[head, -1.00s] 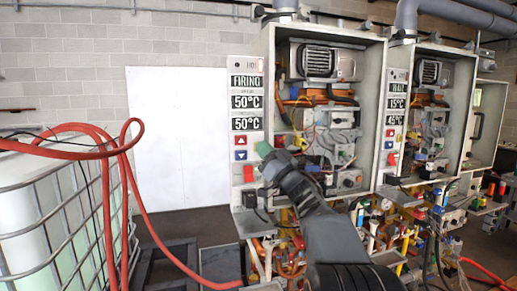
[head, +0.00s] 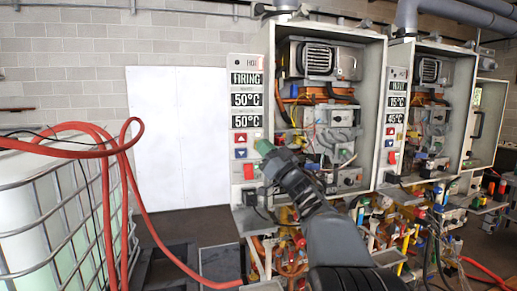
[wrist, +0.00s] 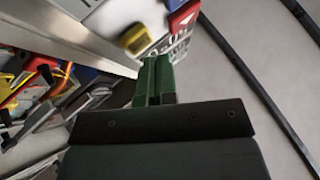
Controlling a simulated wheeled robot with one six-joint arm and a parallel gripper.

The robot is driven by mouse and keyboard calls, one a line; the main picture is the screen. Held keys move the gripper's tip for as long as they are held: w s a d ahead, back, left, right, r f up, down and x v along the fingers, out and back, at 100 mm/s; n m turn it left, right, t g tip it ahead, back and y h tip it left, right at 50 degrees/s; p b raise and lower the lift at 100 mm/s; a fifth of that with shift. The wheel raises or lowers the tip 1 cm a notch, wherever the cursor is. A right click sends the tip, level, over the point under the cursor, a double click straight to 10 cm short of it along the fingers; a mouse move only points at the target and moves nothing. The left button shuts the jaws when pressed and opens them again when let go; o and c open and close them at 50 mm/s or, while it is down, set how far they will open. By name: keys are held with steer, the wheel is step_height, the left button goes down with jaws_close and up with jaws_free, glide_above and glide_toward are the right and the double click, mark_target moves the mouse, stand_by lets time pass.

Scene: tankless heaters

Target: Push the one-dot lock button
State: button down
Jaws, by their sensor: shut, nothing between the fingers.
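The near heater's control panel (head: 246,110) carries a display reading FIRING, two 50°C displays, a red up-arrow button (head: 240,137) and a blue down-arrow button (head: 240,153). My gripper (head: 263,147) is shut and empty, its green tips just right of these buttons at the panel's right edge. In the wrist view the green fingertips (wrist: 154,63) are together, just below a blurred yellow button (wrist: 135,39) and the red arrow button (wrist: 183,18). Contact cannot be told. I cannot make out dots on any button, so the one-dot lock button is not identified.
The open heater cabinet (head: 322,85) is right of the panel, with a second heater (head: 436,90) beyond. A caged tank (head: 55,210) and red hose (head: 113,215) stand left.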

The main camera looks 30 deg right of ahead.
steer(key=shift+s, duration=0.15)
steer(key=s+a+b, duration=0.1)
steer(key=s+b, duration=0.2)
steer(key=s, duration=0.3)
steer(key=shift+a, duration=0.15)
stand_by(0.3)
